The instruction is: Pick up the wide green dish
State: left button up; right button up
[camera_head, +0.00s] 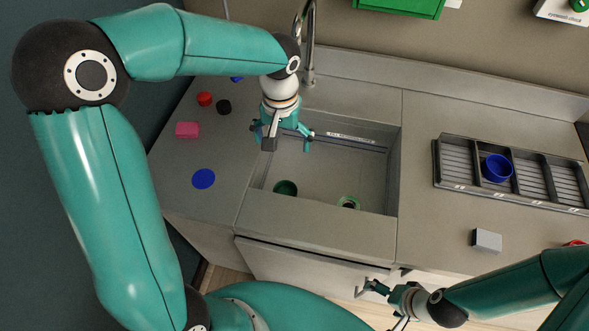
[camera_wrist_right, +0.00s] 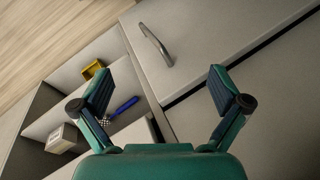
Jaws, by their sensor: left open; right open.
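A dark green round dish (camera_head: 285,188) sits in the sink basin (camera_head: 325,170), near its front left corner. A smaller ring-like green and white item (camera_head: 349,202) lies in the basin to its right, partly cut off by the front wall. My left gripper (camera_head: 288,144) is open and empty over the back left of the sink, pointing down, above and behind the dish and apart from it. My right gripper (camera_head: 374,288) is low in front of the counter; in the right wrist view (camera_wrist_right: 160,88) its fingers are wide apart with nothing between them.
A divided tray (camera_head: 465,165) with a blue cup (camera_head: 497,168) stands on the right counter near a white block (camera_head: 487,240). A pink block (camera_head: 187,130) and blue disc (camera_head: 203,179) lie left of the sink. The tap (camera_head: 308,45) rises behind it. An open drawer (camera_wrist_right: 100,115) holds items.

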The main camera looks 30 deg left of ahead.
aim_at(288, 188)
jog(key=k, duration=1)
